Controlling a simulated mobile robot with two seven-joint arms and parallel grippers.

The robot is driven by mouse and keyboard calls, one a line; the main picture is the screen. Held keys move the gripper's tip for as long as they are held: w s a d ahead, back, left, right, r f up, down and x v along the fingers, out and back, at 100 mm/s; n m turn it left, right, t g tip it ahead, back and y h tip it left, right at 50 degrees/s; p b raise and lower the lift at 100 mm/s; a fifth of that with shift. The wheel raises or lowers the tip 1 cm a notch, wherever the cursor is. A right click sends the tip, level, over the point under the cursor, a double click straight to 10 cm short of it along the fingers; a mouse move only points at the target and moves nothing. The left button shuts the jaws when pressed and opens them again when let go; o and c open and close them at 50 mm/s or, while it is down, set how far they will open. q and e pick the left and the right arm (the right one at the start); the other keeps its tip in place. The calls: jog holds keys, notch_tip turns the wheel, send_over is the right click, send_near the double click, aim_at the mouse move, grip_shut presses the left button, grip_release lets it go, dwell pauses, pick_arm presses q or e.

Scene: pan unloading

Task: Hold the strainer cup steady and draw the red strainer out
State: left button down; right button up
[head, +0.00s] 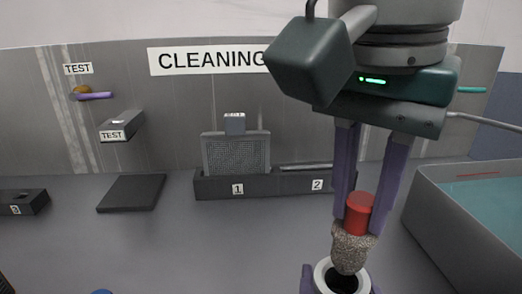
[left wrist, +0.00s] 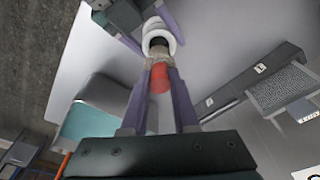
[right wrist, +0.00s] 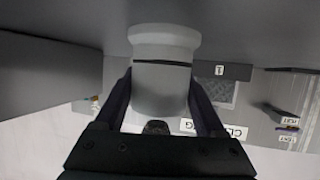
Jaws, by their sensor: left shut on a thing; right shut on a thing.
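The strainer has a red top (head: 360,212) and a brown, speckled body (head: 352,248). My left gripper (head: 358,228) is shut on it and holds it upright, slightly tilted, over the white strainer cup (head: 323,279). Its lower tip overlaps the cup's dark opening; I cannot tell whether it is clear of the rim. The left wrist view also shows the red top (left wrist: 160,78) and the cup (left wrist: 152,24). My right gripper (right wrist: 162,100) is shut on the cup's sides. Part of the brown body (right wrist: 155,127) shows past the cup's rim there.
A dark rack (head: 215,186) marked 1 and 2 stands behind on the grey table, with a mesh panel (head: 236,153) at 1. A grey basin (head: 440,215) with teal inside is at the right. A dark flat pad (head: 131,192) lies at the left.

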dwell(0.4)
jog(key=o, duration=1.5)
jog(key=shift+s, duration=0.1)
